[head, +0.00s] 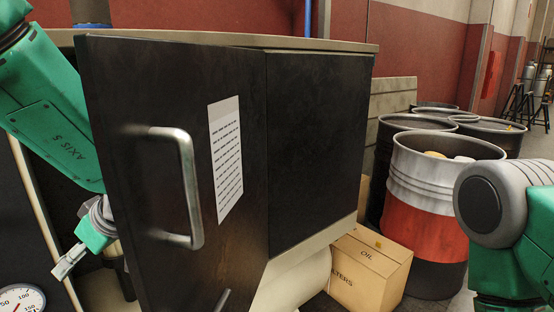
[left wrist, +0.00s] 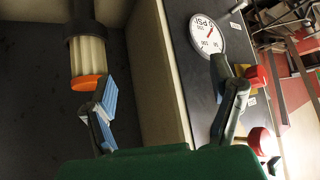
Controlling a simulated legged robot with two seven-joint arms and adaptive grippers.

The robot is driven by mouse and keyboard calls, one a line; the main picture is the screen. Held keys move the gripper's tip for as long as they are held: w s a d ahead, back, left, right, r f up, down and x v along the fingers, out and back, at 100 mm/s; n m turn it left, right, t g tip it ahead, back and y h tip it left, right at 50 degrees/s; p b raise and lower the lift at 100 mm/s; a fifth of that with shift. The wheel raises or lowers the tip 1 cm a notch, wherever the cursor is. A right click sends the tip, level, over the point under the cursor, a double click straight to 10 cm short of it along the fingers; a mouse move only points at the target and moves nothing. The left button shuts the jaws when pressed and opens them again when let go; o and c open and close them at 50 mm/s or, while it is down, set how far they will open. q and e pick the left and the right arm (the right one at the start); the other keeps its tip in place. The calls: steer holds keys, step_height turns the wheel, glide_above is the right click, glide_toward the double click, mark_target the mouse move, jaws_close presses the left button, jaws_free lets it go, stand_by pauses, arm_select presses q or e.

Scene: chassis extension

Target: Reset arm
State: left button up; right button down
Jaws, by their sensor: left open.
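My left arm, green, comes in at the left of the head view and reaches down behind the open black cabinet door (head: 180,170). My left gripper (head: 78,252) is partly hidden by that door. In the left wrist view my left gripper (left wrist: 168,102) is open, its fingers wide apart, with nothing held between them. One finger is close to an orange-ended, pale ribbed cylinder (left wrist: 90,55) inside a dark compartment; I cannot tell if they touch. My right arm shows only as a grey and green joint at the right edge of the head view; its gripper is out of view.
The door has a metal handle (head: 190,190) and a paper sheet (head: 225,155). A pressure gauge (head: 22,298) is at lower left; a gauge also shows in the left wrist view (left wrist: 208,34). A cardboard box (head: 370,268) and several drums (head: 435,190) stand right of the cabinet.

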arm_select(q)
steer(key=s+a+f+m+t+h, duration=0.15)
steer(key=f+m, duration=0.35)
steer(key=f, duration=0.5)
steer(key=s+a+f+m+t, duration=0.15)
steer(key=f+m, duration=0.25)
steer(key=f, duration=0.5)
steer(key=s+d+f+m+g+h, duration=0.1)
steer(key=s+d+f+m+h, duration=0.1)
steer(key=s, duration=0.5)
steer(key=s+d+f+m+g+h, duration=0.1)
steer(key=s+d+f+m+h, duration=0.1)
steer(key=s+d+f, duration=0.2)
steer(key=s+d+f+m+g+h, duration=0.2)
steer(key=s+f, duration=0.5)
steer(key=s, duration=0.5)
steer(key=shift+s+d+f+m+h, duration=0.2)
steer(key=shift+d+f+m+h, duration=0.2)
steer(key=shift+d+h, duration=0.25)
steer(key=shift+w+d, duration=0.1)
